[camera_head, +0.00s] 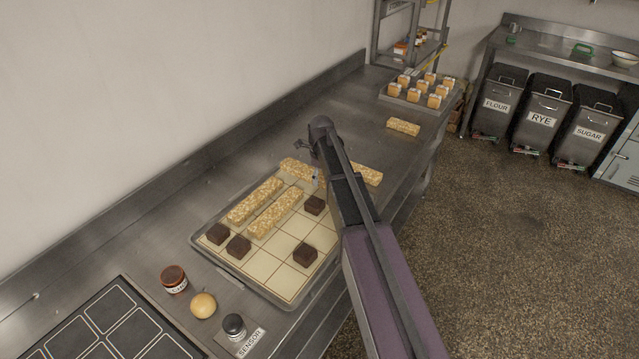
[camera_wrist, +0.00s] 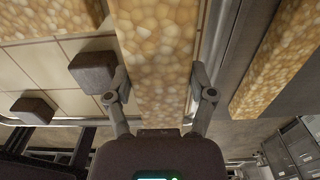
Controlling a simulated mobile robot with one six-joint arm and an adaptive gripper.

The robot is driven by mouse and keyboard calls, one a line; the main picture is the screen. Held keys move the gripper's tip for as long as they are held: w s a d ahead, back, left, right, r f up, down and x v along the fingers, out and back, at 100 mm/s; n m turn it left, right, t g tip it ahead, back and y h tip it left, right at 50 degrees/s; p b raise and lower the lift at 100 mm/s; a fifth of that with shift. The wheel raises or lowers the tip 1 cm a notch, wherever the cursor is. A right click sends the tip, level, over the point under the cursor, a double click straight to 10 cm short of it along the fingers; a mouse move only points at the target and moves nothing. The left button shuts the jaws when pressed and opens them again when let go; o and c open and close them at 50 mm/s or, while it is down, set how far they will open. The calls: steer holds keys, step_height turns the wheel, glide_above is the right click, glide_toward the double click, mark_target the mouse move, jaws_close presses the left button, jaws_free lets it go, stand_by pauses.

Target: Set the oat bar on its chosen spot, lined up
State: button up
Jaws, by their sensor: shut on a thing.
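My gripper (camera_wrist: 159,78) has one finger on each side of a pale, grainy oat bar (camera_wrist: 155,40), shut on it. In the head view this oat bar (camera_head: 296,168) lies across the far end of a gridded tray (camera_head: 269,268), partly hidden by my arm. In the wrist view the bar runs roughly alongside the tray rim (camera_wrist: 213,35). I cannot tell whether it touches the tray. Two other oat bars (camera_head: 255,200) (camera_head: 276,213) lie side by side on the grid.
Several dark brown blocks (camera_head: 305,255) (camera_head: 314,205) (camera_head: 238,247) sit on the tray. Another oat bar (camera_head: 368,175) lies beyond the tray, and one more (camera_head: 403,127) farther back. A jar (camera_head: 173,279), a round yellowish item (camera_head: 203,305) and a dark-topped shaker (camera_head: 234,326) stand in front.

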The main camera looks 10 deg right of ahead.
steer(key=shift+w+a, duration=0.1)
steer(key=shift+w, duration=0.2)
steer(key=shift+w+a+f+b, duration=0.2)
steer(key=shift+w+f+b, duration=0.1)
steer(key=shift+f+b, duration=1.55)
steer(key=shift+f, duration=0.15)
steer(key=o, duration=1.3)
steer(key=shift+c, duration=0.2)
steer(key=shift+r, duration=0.2)
step_height(320, 180, up, 12)
steer(key=p, duration=1.2)
steer(key=shift+s, duration=0.1)
